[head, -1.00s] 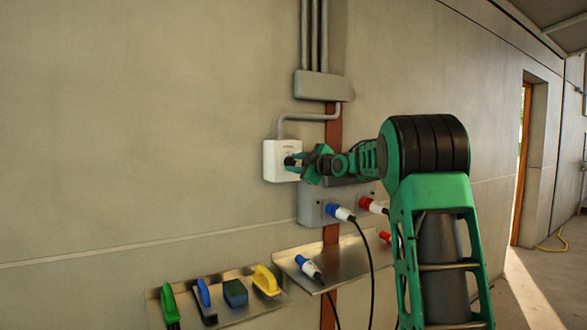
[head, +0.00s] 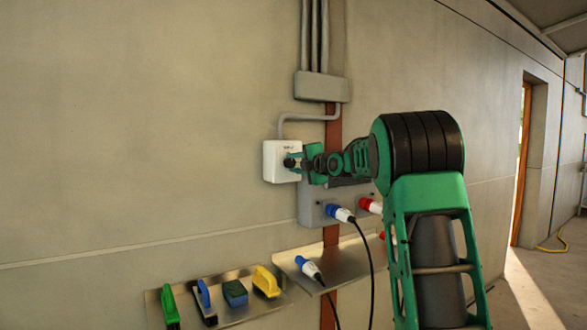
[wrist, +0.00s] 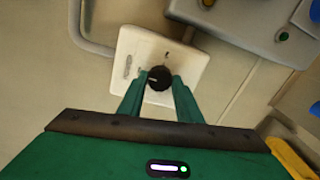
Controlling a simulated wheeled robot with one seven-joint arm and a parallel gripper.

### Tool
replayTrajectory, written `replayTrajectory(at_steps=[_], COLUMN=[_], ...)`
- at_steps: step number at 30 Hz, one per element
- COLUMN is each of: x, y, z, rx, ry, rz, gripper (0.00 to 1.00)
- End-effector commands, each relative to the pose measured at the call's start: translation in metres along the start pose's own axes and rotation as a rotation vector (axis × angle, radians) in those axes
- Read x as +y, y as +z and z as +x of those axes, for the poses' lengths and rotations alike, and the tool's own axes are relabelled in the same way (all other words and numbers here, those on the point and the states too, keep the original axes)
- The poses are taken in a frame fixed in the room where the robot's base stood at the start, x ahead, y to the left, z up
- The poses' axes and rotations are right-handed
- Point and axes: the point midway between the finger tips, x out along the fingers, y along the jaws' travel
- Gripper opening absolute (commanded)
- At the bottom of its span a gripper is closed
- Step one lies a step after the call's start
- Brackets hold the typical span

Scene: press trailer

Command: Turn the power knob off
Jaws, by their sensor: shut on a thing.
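The black power knob (wrist: 159,78) sits on the face of a white switch box (wrist: 190,58) in the wrist view. The white box (head: 278,167) is mounted on the wall in the head view. My gripper (wrist: 158,88) is shut on the knob, with one green finger on each side of it. In the head view my gripper (head: 292,162) reaches the box from the right and covers part of its face. A pale mark on the knob points to the left in the wrist view. The printed marks on the box are too blurred to read.
A grey socket panel (head: 312,206) with blue and red plugs is right below the box. A metal shelf (head: 345,272) holds a blue plug (head: 309,268) with a black cable. Another shelf (head: 240,314) holds several brushes and sponges. The wall left of the box is clear.

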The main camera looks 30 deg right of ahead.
Motion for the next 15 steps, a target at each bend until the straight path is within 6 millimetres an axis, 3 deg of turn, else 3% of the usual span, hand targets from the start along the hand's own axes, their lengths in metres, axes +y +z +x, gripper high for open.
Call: replayTrajectory(at_steps=[15], x=[-0.0065], y=[-0.0044], z=[0.0017], rx=[0.006], ry=[-0.012], rz=[-0.041], gripper=[0.09])
